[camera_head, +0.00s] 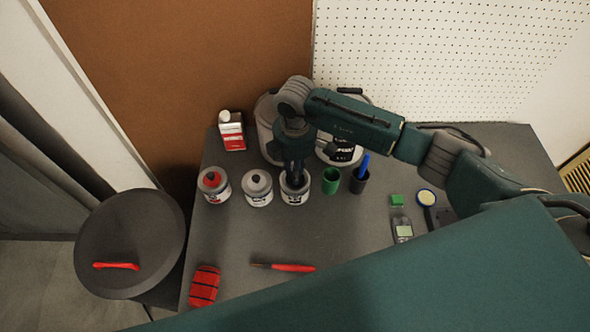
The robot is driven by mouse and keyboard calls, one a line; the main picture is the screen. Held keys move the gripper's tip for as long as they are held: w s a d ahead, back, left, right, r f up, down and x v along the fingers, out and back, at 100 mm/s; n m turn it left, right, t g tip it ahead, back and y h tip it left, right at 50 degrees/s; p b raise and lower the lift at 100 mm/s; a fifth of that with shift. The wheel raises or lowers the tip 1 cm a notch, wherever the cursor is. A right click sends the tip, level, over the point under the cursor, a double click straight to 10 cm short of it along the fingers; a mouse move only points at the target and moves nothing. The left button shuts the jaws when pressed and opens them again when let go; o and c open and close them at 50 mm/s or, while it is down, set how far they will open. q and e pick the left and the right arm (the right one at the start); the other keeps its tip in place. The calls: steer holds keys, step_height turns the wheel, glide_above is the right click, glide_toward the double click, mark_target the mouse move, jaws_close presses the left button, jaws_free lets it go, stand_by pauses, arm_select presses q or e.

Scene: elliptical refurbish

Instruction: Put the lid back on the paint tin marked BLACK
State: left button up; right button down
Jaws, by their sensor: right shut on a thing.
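Three small paint tins stand in a row on the grey table: one with a red top (215,184), one with a grey top (258,188), and one with a dark top (295,197). Their label words are too small to read. My right gripper (295,178) points down over the dark-topped tin, its fingertips at the tin's top. It is shut on what looks like the dark lid, mostly hidden by the fingers. I cannot tell whether the lid is seated on the rim or just above it. My left gripper is not in view.
A green cup (331,181) and a dark cup with a blue marker (359,182) stand just right of the tins. A red-and-white can (232,131) and large tins stand behind. A red-handled brush (290,267) lies in front, with free table between.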

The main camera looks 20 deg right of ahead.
stand_by(0.9)
steer(key=c, duration=1.1)
jaws_free()
steer(key=shift+f, duration=0.1)
steer(key=shift+r+p, duration=2.9)
steer(key=shift+r, duration=0.65)
jaws_close()
steer(key=shift+f, duration=0.15)
